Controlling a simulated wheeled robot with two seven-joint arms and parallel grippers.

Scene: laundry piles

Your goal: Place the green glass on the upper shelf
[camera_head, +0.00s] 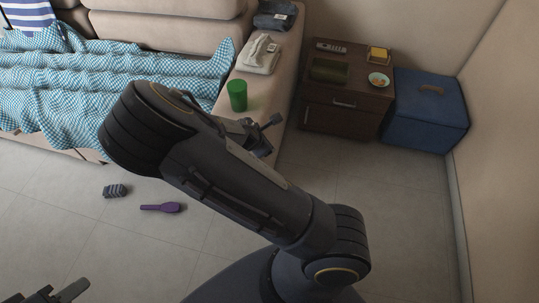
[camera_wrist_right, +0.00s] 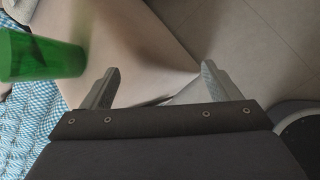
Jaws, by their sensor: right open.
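The green glass (camera_head: 237,95) stands upright on the beige sofa's armrest, just beyond my right gripper. It also shows at the upper left of the right wrist view (camera_wrist_right: 40,56), off to the side of the fingers and apart from them. My right gripper (camera_head: 262,128) is open and empty at the armrest's near end; its spread fingers show in the wrist view (camera_wrist_right: 158,88). My left gripper (camera_head: 62,292) is cut by the bottom left edge of the head view, and its opening is unclear. I cannot make out an upper shelf.
Folded beige cloth (camera_head: 260,54) and dark folded jeans (camera_head: 275,15) lie farther along the armrest. A brown nightstand (camera_head: 345,121) holds a small bowl (camera_head: 378,79) and other items. A blue box (camera_head: 428,112) stands beside it. Rolled socks (camera_head: 115,191) and a purple brush (camera_head: 161,208) lie on the floor.

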